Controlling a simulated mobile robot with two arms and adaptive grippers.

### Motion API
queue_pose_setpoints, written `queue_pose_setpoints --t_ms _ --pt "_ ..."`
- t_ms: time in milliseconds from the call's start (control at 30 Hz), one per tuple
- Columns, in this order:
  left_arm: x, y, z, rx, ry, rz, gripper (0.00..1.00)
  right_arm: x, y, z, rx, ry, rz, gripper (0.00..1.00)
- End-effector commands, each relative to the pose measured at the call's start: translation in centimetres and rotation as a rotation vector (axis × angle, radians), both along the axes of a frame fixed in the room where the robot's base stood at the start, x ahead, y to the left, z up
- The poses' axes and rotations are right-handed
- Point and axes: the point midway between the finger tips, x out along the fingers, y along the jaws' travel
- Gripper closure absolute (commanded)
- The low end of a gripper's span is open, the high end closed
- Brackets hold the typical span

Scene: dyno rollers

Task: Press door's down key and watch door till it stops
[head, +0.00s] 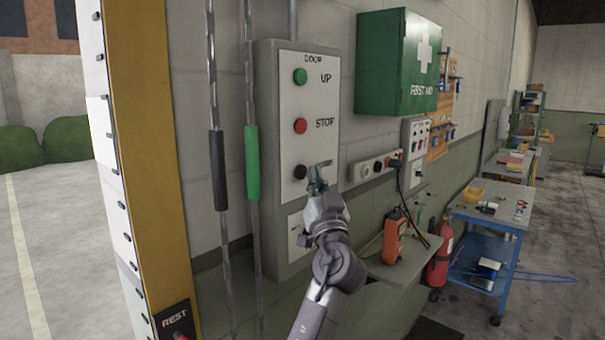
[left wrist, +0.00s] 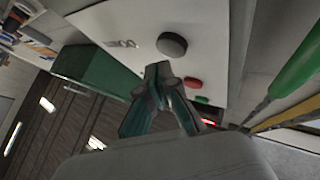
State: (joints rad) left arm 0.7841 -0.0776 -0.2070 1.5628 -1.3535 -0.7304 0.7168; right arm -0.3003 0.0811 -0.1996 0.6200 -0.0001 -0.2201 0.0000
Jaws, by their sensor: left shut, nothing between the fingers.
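The door control panel (head: 277,215) is a grey box on the wall with a white face. It has a green UP button (head: 300,76), a red STOP button (head: 300,125) and a black button (head: 300,171) at the bottom. My left gripper (head: 320,175) is shut and empty, just right of the black button, covering its label in the head view. In the left wrist view the black button (left wrist: 172,45) is just beyond the shut fingertips (left wrist: 158,70); contact is not clear. The doorway at the left looks open; no door leaf shows. My right gripper is out of view.
Two hanging chains with a dark grip (head: 217,170) and a green grip (head: 252,163) hang left of the panel. A green first aid box (head: 385,65) juts from the wall at right. A small shelf (head: 385,268) is below; a blue cart (head: 485,235) stands beyond.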

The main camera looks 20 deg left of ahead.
Motion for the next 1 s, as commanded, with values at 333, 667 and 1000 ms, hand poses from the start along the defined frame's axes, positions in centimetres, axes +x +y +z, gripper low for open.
queue_pose_setpoints --t_ms 333,667,1000 --pt "0.0 0.0 0.0 0.0 0.0 0.0 1.0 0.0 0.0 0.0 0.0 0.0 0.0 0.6" --pt "0.3 0.8 -0.1 0.0 0.0 0.0 1.0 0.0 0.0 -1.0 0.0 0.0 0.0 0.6" --pt "0.3 0.8 0.0 0.0 0.0 0.0 1.0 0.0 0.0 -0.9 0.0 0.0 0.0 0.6"
